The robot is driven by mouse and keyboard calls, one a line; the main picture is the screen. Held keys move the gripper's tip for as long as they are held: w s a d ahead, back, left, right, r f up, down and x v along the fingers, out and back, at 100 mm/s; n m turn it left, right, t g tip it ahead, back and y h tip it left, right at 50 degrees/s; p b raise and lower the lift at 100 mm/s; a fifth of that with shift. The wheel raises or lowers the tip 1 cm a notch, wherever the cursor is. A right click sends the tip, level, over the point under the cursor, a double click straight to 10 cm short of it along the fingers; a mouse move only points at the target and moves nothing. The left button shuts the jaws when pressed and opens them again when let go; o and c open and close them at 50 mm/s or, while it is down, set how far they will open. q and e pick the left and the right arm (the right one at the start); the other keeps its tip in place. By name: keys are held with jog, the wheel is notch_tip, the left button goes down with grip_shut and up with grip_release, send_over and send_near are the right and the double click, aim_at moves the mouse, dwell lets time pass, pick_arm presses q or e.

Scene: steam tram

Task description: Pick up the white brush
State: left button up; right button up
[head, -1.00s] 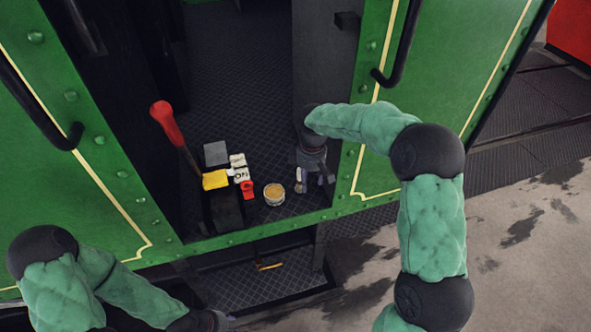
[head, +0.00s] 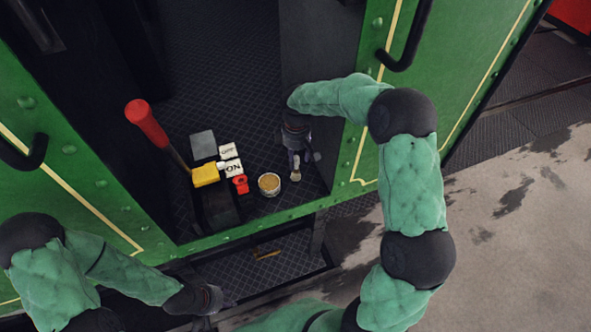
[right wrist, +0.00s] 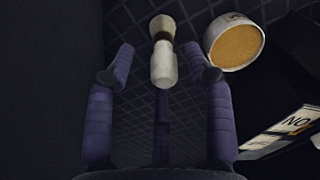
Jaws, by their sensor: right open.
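The white brush (right wrist: 163,65) has a pale handle with a darker band near its far end. In the right wrist view it lies between the two fingers of my right gripper (right wrist: 160,58), with a gap on each side. In the head view the brush (head: 296,174) shows as a small pale shape just below my right gripper (head: 301,163), at the right side of the cab floor. My right gripper is open and empty. My left gripper (head: 212,306) is at the lower edge, outside the cab by the step; its fingers are too dark to read.
A tin with tan contents (head: 269,184) stands just left of the brush. A red object (head: 240,184), white printed cards (head: 230,158), a yellow block (head: 206,175) and a red-handled lever (head: 147,123) are further left. The green cab wall (head: 365,150) rises close on the right.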

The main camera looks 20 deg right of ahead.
aim_at(296, 167)
notch_tip(296, 167, down, 5)
jog(key=shift+s+a+b, duration=0.15)
jog(key=shift+b, duration=0.5)
grip_shut()
